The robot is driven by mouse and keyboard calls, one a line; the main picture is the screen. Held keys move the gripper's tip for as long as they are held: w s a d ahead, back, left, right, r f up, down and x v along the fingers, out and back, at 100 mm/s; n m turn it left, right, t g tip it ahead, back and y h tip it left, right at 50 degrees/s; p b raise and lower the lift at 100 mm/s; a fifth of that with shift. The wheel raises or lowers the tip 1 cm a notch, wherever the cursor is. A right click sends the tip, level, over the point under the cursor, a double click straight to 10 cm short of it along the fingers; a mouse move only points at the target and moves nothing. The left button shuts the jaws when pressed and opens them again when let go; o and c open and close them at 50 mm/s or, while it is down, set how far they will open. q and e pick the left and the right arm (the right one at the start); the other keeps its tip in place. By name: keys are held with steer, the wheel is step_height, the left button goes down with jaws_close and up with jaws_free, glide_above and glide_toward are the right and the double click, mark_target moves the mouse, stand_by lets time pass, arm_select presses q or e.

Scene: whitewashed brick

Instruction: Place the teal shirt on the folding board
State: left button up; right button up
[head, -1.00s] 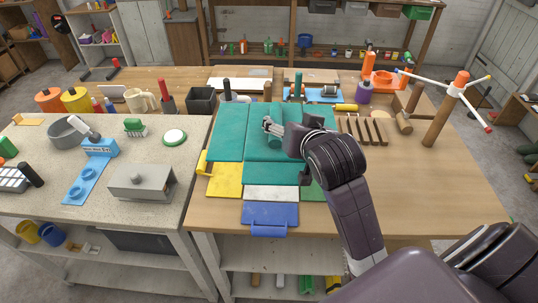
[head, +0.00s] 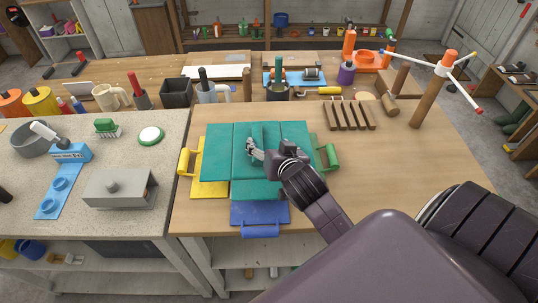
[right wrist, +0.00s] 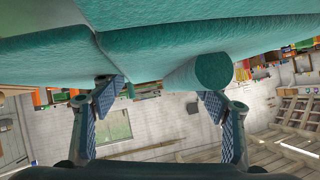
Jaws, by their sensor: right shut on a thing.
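The teal shirt (head: 222,152) is spread over the folding board (head: 258,212) on the wooden bench in the head view. The board's yellow left flap, green right handle and blue front flap show around the cloth; its middle is hidden. My right gripper (head: 254,154) is shut on the shirt near its middle, where a raised fold stands. In the right wrist view the teal shirt (right wrist: 150,55) fills the top, with the fingers of my right gripper (right wrist: 162,100) at its underside. My left gripper is out of view.
A slotted wooden rack (head: 349,115), a mallet and a wooden post stand (head: 430,100) are to the right. A grey metal box (head: 120,188) is on the left bench. The bench's front right is clear.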

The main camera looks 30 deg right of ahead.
steer(key=shift+f, duration=2.3)
steer(key=shift+f, duration=0.1)
steer(key=o, duration=1.3)
steer(key=shift+f, duration=0.1)
steer(key=shift+o, duration=0.2)
steer(key=shift+s+a+r, duration=0.1)
steer(key=shift+s+r, duration=0.05)
steer(key=shift+r, duration=0.05)
steer(key=shift+s+a+r, duration=0.1)
steer(key=shift+s, duration=0.2)
steer(key=b+v, duration=0.1)
steer(key=v, duration=1)
steer(key=shift+r+b, duration=0.15)
steer(key=shift+b, duration=0.25)
